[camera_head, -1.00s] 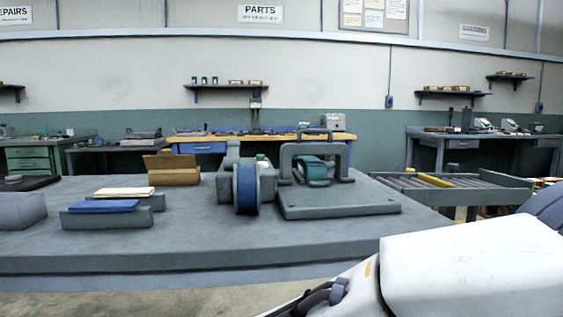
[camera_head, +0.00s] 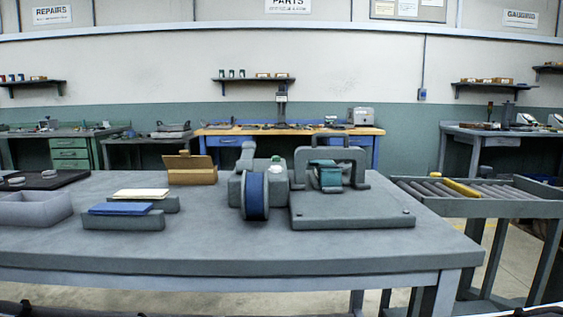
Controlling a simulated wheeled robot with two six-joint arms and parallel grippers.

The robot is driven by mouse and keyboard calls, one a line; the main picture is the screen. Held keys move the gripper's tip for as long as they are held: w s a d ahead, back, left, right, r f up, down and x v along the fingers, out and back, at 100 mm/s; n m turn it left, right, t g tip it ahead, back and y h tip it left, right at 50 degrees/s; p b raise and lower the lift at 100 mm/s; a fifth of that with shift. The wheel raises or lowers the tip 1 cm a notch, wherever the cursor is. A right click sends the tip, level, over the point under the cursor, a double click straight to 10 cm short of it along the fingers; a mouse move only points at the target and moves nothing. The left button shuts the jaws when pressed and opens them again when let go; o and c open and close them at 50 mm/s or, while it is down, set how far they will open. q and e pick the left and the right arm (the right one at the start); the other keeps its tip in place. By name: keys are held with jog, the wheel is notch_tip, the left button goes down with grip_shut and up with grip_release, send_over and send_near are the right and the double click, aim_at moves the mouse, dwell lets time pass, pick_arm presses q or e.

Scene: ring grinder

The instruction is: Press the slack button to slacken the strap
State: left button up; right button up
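A grey ring grinder stands on the large grey table (camera_head: 150,250), right of its middle. It has a dark blue wheel (camera_head: 255,195) at its front left. A small pale green-white knob or button (camera_head: 276,162) sits on top beside the wheel; I cannot tell whether it is the slack button. To the right, a flat grey plate (camera_head: 350,215) carries a grey frame (camera_head: 345,157) with a teal band or block (camera_head: 328,177) inside, possibly the strap. Neither gripper is in view.
An open cardboard box (camera_head: 190,172), a blue pad on a grey holder (camera_head: 122,208), a pale pad (camera_head: 142,193) and a grey bin (camera_head: 35,208) stand left on the table. A roller conveyor (camera_head: 480,193) adjoins at right. The table's front strip is clear.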

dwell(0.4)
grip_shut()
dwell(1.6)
